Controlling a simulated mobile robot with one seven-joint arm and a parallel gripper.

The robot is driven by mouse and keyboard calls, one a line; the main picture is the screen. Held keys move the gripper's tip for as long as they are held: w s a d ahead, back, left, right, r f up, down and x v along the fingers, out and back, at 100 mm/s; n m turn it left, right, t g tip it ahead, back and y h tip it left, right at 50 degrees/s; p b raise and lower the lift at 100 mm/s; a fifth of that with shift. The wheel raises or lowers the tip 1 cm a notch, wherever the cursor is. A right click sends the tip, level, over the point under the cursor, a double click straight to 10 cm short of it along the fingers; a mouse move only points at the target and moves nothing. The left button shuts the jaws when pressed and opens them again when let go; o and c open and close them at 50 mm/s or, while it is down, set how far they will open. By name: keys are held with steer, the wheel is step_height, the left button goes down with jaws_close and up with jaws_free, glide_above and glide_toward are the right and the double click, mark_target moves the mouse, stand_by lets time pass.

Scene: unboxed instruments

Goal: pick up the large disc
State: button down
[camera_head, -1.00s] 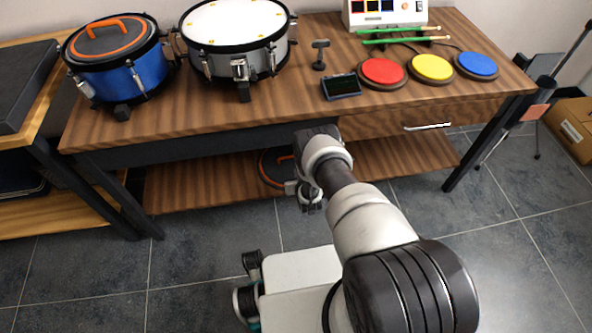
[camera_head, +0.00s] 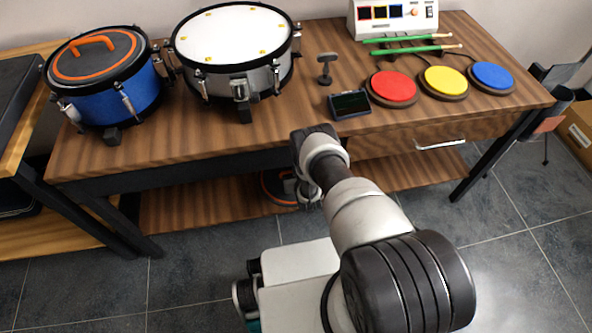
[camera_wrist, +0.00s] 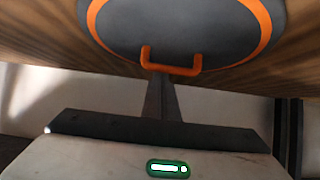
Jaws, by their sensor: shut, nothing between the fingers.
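A dark grey disc (camera_head: 273,186) with an orange rim lies on the lower shelf of the table, partly hidden by my arm. In the wrist view the disc (camera_wrist: 180,25) fills the top, its orange handle (camera_wrist: 172,70) at the near side. My gripper (camera_wrist: 160,80) is shut and empty, its fingers reaching up to the handle; I cannot tell whether they touch it. In the head view my gripper is largely hidden at the shelf. Another grey disc (camera_head: 93,68) with an orange rim and handle sits on top of the blue drum.
The tabletop (camera_head: 215,140) with its drawer (camera_head: 430,140) overhangs the shelf (camera_head: 190,205). On top stand the blue drum (camera_head: 130,95), a white drum (camera_head: 235,40), red, yellow and blue pads, green sticks and a small black device (camera_head: 349,104). Grey floor is open in front.

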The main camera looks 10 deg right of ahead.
steer(key=s, duration=0.1)
steer(key=s+f, duration=0.1)
steer(key=s, duration=0.1)
steer(key=shift+s, duration=0.3)
steer(key=shift+s+r+p, duration=0.1)
steer(key=shift+s+p, duration=0.2)
steer(key=shift+s, duration=0.05)
steer(key=shift+w, duration=0.1)
steer(key=shift+r, duration=0.1)
stand_by(0.4)
steer(key=shift+r+p, duration=0.5)
steer(key=shift+r, duration=0.25)
steer(key=shift+w+f, duration=0.1)
steer(key=shift+b, duration=0.5)
